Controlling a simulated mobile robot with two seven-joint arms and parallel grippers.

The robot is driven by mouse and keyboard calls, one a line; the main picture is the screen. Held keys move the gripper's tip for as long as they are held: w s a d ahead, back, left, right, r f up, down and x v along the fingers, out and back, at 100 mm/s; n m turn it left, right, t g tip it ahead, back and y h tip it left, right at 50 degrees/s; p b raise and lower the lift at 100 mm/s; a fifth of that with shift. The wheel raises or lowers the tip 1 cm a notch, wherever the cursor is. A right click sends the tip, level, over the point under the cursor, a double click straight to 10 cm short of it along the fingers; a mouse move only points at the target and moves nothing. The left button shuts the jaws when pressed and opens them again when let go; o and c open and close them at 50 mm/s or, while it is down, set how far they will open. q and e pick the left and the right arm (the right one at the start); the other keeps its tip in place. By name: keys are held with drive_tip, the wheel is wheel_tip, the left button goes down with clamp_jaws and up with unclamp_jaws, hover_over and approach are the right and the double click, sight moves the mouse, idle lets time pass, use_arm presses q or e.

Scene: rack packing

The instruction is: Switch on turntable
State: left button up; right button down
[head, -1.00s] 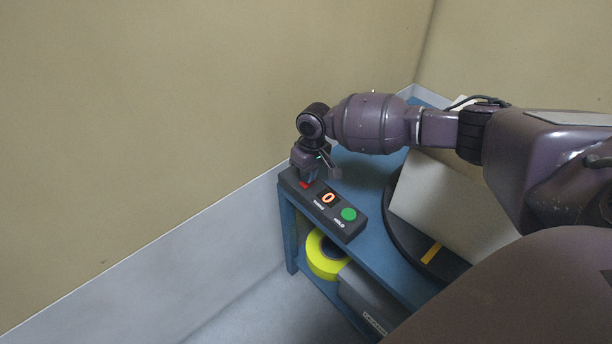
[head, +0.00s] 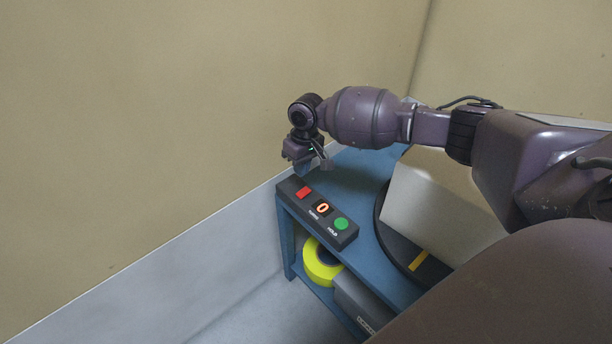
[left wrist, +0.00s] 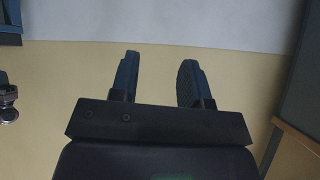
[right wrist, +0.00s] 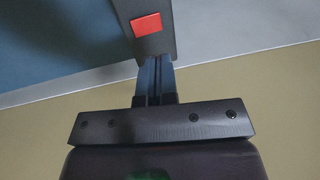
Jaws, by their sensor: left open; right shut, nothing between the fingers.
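The dark control box (head: 313,219) lies on the blue table. It has a red button (head: 303,193), a display (head: 322,208) showing an orange 0, and a green button (head: 341,223). The turntable (head: 389,245) is a dark disc with a yellow mark, partly hidden by a pale box. My right gripper (head: 306,167) is shut and empty, just above the red-button end of the control box. In the right wrist view its fingertips (right wrist: 155,62) are close to the red button (right wrist: 147,25). My left gripper (left wrist: 157,75) is open and empty, away from the table.
The pale box (head: 436,200) stands on the turntable under my right arm. A yellow tape roll (head: 312,270) and a grey case (head: 357,302) are on the table's lower shelf. The blue table (head: 352,180) stands close to the walls. Open floor lies at the front left.

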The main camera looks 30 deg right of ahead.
wheel_tip(320, 180, up, 6)
drive_tip(key=p, duration=0.1)
drive_tip(key=shift+a+r, duration=0.15)
drive_tip(key=shift+a, duration=0.2)
drive_tip(key=shift+s, duration=0.1)
idle(0.3)
